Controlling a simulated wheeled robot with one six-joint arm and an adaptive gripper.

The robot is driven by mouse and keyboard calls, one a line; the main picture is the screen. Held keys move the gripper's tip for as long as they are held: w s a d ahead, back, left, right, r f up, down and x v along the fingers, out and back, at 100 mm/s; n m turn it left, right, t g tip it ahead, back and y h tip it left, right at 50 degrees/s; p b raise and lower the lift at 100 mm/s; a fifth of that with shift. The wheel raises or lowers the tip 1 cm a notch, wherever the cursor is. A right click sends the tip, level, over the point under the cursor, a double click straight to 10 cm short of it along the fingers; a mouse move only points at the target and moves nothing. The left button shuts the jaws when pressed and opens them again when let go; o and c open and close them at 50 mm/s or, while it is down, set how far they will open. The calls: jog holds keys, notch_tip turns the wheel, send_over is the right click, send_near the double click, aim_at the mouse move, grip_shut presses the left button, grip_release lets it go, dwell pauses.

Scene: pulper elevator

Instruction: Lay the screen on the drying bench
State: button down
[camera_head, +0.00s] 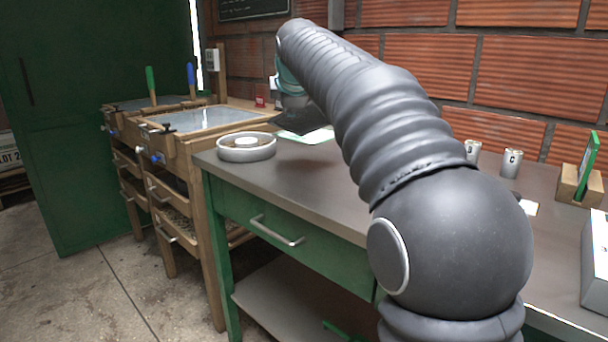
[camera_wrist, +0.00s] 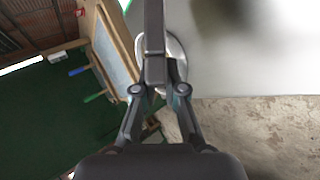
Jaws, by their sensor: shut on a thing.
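My gripper (camera_wrist: 155,78) is shut on a narrow dark grey bar (camera_wrist: 153,28) that runs up between the fingers in the wrist view. I cannot tell whether this bar is part of the screen. In the head view my gripper (camera_head: 291,104) is above the grey table's far left part, mostly hidden by my arm. A wooden bench (camera_head: 172,140) with a pale framed top (camera_head: 205,118) stands left of the table, perhaps the drying bench. The framed top also shows left of my gripper in the wrist view (camera_wrist: 115,50).
A round metal dish (camera_head: 246,152) stands on the grey table (camera_head: 330,183) at its left corner. Two grey cups (camera_head: 511,163), a wooden block with a green-framed piece (camera_head: 580,183) and a white box (camera_head: 597,265) are at the right. A green cabinet (camera_head: 90,130) and brick wall stand behind.

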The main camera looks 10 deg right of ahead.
jog(key=shift+f+b, duration=2.2)
jog(key=shift+f, duration=0.75)
jog(key=c, duration=1.4)
grip_release()
jog(key=shift+s, duration=0.15)
jog(key=shift+p+v, duration=1)
jog(key=shift+v, duration=2.9)
jog(key=shift+r, duration=0.1)
notch_tip(320, 180, up, 8)
jog(key=s+p, duration=0.2)
jog(key=p, duration=0.2)
jog(key=s+d+f+m+g, duration=0.1)
jog(key=s+f+m, duration=0.4)
jog(key=s+f, duration=0.6)
jog(key=s+d+f+m+g, duration=0.1)
jog(key=s+f+m+g, duration=0.1)
jog(key=s+f+m, duration=0.4)
jog(key=s+d+f+m+g, duration=0.1)
jog(key=s+f+m, duration=0.5)
jog(key=s+f, duration=1)
jog(key=shift+d+f+y, duration=0.3)
jog(key=shift+d+f, duration=0.15)
jog(key=shift+f, duration=0.3)
